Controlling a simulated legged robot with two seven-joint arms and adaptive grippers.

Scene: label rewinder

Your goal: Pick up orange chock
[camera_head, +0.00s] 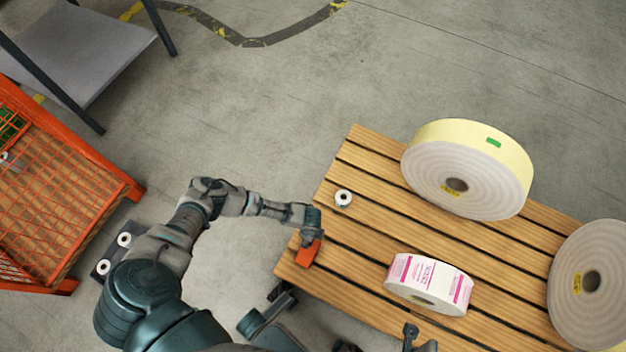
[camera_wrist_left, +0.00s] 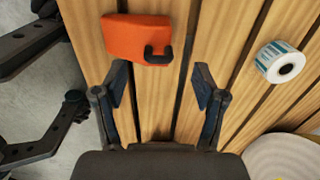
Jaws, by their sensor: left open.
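The orange chock (camera_head: 307,254) lies on the wooden slatted pallet (camera_head: 344,160), near its left corner. In the left wrist view the chock (camera_wrist_left: 135,37) is a flat orange block with a dark hook-like handle at its lower right. My left gripper (camera_head: 311,226) is over the pallet beside the chock and hides part of it in the head view. In the left wrist view my left gripper (camera_wrist_left: 158,83) is open, its fingers apart with only slats between them. The chock is just beyond the fingertips, more toward the left finger.
A small label roll (camera_head: 343,198) stands on the pallet near the chock. A pink-and-white roll (camera_head: 430,283) and large rolls (camera_head: 467,170) (camera_head: 590,285) are farther right. An orange mesh crate (camera_head: 60,190) and grey table (camera_head: 85,50) are left. Open floor lies behind the pallet.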

